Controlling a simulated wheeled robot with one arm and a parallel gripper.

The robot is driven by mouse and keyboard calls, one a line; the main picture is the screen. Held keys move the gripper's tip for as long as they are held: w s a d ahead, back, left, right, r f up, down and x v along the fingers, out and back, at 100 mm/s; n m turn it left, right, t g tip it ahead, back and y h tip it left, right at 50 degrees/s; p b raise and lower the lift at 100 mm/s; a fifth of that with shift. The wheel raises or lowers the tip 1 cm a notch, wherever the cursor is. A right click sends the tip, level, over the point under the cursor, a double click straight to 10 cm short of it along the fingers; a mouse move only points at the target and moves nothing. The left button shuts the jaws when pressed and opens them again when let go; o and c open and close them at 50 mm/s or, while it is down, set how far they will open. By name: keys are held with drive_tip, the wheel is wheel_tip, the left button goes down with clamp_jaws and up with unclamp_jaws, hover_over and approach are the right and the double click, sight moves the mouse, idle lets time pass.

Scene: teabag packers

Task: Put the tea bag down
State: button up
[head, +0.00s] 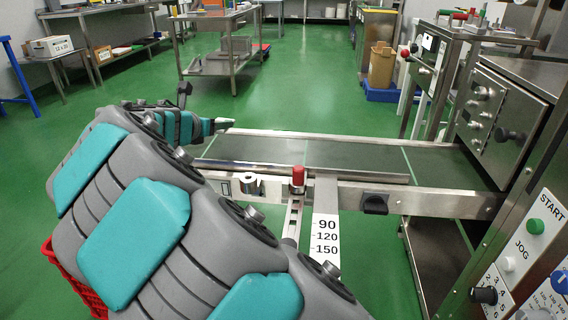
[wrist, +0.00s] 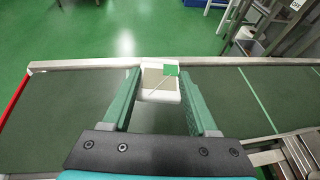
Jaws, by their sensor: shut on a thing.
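A white tea bag (wrist: 153,92) with a small green tag (wrist: 171,70) and a thin string is between my gripper's fingertips in the wrist view. My gripper (wrist: 161,80) is shut on it, with one green finger on each side. Below is a dark green conveyor belt (wrist: 80,100), near its far metal rail. I cannot tell how high the bag is above the belt. In the head view my gripper (head: 222,124) is at the belt's far left end, and the bag cannot be made out clearly there. The conveyor belt (head: 350,155) has pale green cross lines.
A metal rail (head: 290,134) edges the belt's far side. A red-topped post (head: 298,178) and a number scale (head: 326,237) sit on the near side. A steel machine (head: 505,125) stands at the right end. The belt's middle is clear.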

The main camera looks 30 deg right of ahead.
sight(237, 156)
drive_tip(key=s+d+r+m+g+h+b, duration=0.1)
drive_tip(key=s+d+r+m+g+h, duration=0.1)
drive_tip(key=d+m, duration=0.15)
drive_tip(key=shift+n+g, duration=0.3)
drive_tip(key=shift+n, duration=0.05)
drive_tip(key=f, duration=0.3)
drive_tip(key=f+b, duration=0.1)
drive_tip(key=f, duration=0.5)
drive_tip(key=shift+d+f, duration=0.2)
drive_tip(key=shift+d, duration=0.15)
drive_tip(key=shift+f, duration=0.1)
drive_tip(key=o, duration=1.3)
drive_tip(key=shift+b, duration=0.3)
